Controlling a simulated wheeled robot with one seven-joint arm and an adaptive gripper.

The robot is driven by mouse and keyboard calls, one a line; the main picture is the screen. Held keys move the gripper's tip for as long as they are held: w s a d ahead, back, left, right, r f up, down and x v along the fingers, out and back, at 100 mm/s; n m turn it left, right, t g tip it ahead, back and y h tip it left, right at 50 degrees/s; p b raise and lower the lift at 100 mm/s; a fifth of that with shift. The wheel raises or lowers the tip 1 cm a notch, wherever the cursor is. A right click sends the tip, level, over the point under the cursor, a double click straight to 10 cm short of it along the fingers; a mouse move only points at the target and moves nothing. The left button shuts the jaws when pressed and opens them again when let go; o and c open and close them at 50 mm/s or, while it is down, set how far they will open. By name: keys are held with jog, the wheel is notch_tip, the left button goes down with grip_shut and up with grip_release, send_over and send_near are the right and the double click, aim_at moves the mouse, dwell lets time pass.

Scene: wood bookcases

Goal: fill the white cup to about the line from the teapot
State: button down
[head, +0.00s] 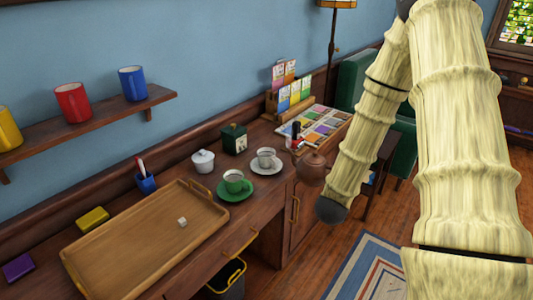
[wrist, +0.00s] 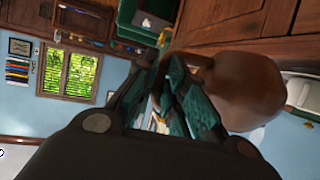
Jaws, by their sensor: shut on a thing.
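The white cup (head: 267,155) stands upright on a white saucer (head: 271,168) near the desk's front edge. Its line and the level inside are too small to make out. The brown teapot (head: 313,168) is just right of the cup, apart from it, looking roughly upright and partly behind my arm. In the wrist view, the round teapot body (wrist: 245,90) is right beside my gripper (wrist: 178,95). My gripper's green fingers are shut on the teapot at its handle side; the grip is partly hidden. In the head view my arm hides most of the gripper.
A wooden tray (head: 130,251) with a small cube lies at the front left. Behind are a dark green box (head: 234,140) and a card rack (head: 285,98).

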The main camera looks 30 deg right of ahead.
jog(key=w+a+r+n+g+p, duration=0.2)
jog(key=w+r+p, duration=0.1)
jog(key=r+p, duration=0.3)
jog(key=shift+w+n+h+p, duration=0.35)
jog(key=shift+n+h+p, duration=0.05)
jog(key=shift+p, duration=0.15)
jog(key=shift+w+a+r+n+g+p, duration=0.25)
jog(key=shift+w+r+p, duration=0.2)
jog(key=shift+r+p, duration=0.3)
jog(key=shift+w+a+r+n+g+p, duration=0.15)
jog(key=shift+w+r+n+p, duration=0.2)
jog(key=shift+r+p, duration=0.3)
jog(key=shift+w+a+r+g+p, duration=0.15)
jog(key=shift+w+a+r+p, duration=0.05)
jog(key=shift+w+r+p, duration=0.35)
jog(key=shift+w+a+r+g+p, duration=0.2)
jog(key=shift+w+r+p, duration=0.2)
jog(key=shift+r, duration=0.15)
dwell(1.9)
